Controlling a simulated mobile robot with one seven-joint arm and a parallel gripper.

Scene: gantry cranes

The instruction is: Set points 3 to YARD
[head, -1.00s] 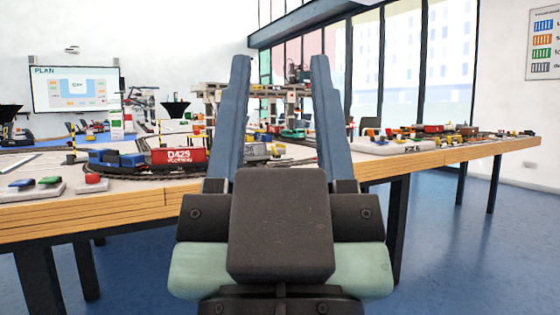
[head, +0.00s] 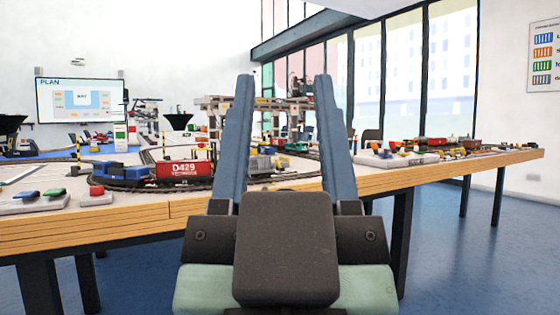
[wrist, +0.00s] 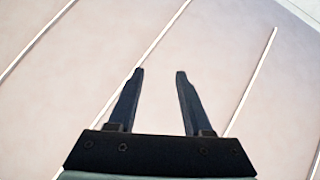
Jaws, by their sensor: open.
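My gripper (head: 284,80) is open and empty, its two blue-grey fingers pointing forward over the table's near edge in the head view. In the wrist view my gripper (wrist: 160,72) has nothing between its fingers, with a pale surface crossed by thin light lines beyond. I cannot make out a control marked points 3 or YARD. A grey block with green and blue buttons (head: 38,198) lies at the table's left front. A block with a red button (head: 97,195) is beside it. A pale panel with small coloured parts (head: 397,160) lies right of the fingers; its labels are unreadable.
The model-railway table (head: 450,170) spans the view. A red wagon marked D429 (head: 183,173) stands behind a blue locomotive (head: 122,173) on the track. Gantry cranes (head: 250,103) stand behind my fingers. A PLAN screen (head: 80,100) hangs at the back left. The floor at right is clear.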

